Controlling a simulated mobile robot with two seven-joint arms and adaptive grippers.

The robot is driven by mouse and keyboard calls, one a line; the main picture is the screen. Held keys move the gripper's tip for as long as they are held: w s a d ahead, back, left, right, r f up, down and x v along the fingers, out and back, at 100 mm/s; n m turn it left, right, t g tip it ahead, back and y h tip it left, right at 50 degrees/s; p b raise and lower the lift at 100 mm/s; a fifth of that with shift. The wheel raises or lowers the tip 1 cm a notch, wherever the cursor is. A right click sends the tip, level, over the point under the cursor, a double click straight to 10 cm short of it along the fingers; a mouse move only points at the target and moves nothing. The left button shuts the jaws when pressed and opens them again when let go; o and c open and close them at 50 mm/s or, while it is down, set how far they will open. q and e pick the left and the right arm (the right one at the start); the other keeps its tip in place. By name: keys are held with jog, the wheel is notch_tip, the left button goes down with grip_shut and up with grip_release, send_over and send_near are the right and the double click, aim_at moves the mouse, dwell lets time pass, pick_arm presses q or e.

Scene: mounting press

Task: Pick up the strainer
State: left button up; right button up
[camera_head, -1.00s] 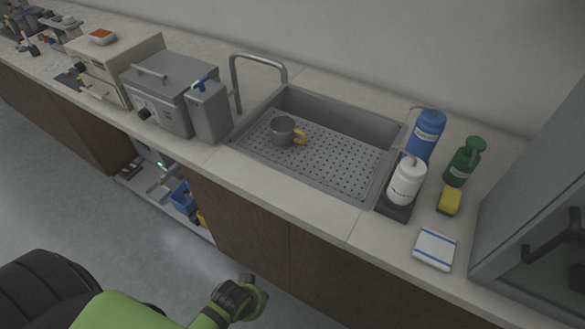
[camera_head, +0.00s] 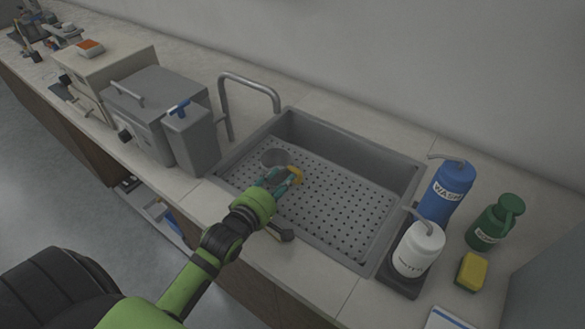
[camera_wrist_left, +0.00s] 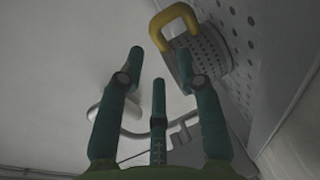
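The strainer is a grey cup (camera_head: 273,158) with a yellow handle (camera_head: 296,173), standing on the perforated floor of the sink (camera_head: 345,205), near its left end. My left gripper (camera_head: 281,180) reaches over the sink's front edge, its teal fingers just in front of the strainer and close to the handle. In the left wrist view the fingers (camera_wrist_left: 160,62) are spread and empty. The yellow handle (camera_wrist_left: 172,22) lies just beyond their tips, with part of the grey cup (camera_wrist_left: 186,48) behind a finger. Whether a finger touches the handle cannot be told. My right gripper is not in view.
A faucet (camera_head: 249,80) arches at the sink's back left corner. A grey machine (camera_head: 150,105) and a grey container (camera_head: 190,140) stand left of it. Right of the sink are a white dispenser (camera_head: 418,250), blue bottle (camera_head: 447,192), green bottle (camera_head: 495,223) and sponge (camera_head: 471,271).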

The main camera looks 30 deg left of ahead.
aim_at(292, 169)
pick_arm(q)
jog(key=shift+r+p, duration=0.3)
jog(key=shift+r, duration=0.1)
jog(key=shift+p+x, duration=0.3)
jog(key=shift+x, duration=0.8)
jog(key=x, duration=0.2)
jog(key=shift+w+f, duration=0.25)
jog(key=shift+w+d+f, duration=0.1)
jog(key=shift+w, duration=0.2)
jog(key=c, duration=0.5)
grip_shut()
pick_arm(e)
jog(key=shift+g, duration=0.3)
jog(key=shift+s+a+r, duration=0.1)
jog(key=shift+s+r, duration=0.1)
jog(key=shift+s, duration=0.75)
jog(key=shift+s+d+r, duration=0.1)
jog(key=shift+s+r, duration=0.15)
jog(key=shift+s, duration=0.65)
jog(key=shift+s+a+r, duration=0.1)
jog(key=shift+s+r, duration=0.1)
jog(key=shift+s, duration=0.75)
